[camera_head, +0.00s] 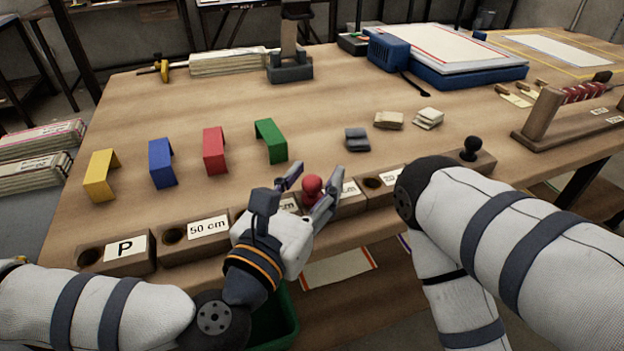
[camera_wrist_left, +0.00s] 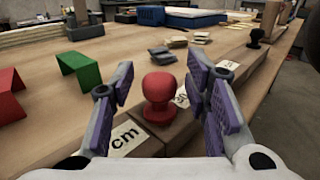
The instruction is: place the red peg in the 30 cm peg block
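The red peg (camera_head: 312,186) stands upright at one of the wooden peg blocks in the front row. It also shows in the left wrist view (camera_wrist_left: 159,90), with its round head and wider base in sight. My left gripper (camera_head: 308,182) is open around the peg, one finger on each side, with gaps to it in the left wrist view (camera_wrist_left: 161,95). Labels beside the peg (camera_head: 349,188) are partly covered, so I cannot read which block it is. The 50 cm block (camera_head: 180,250) shows an empty hole. My right gripper is out of view.
A black peg (camera_head: 472,148) stands in the block at the row's right end. Yellow (camera_head: 100,172), blue (camera_head: 161,162), red (camera_head: 214,150) and green (camera_head: 271,140) bent pieces stand behind the row. Folded cloths (camera_head: 389,121) lie mid-table. The table's front edge runs along the blocks.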

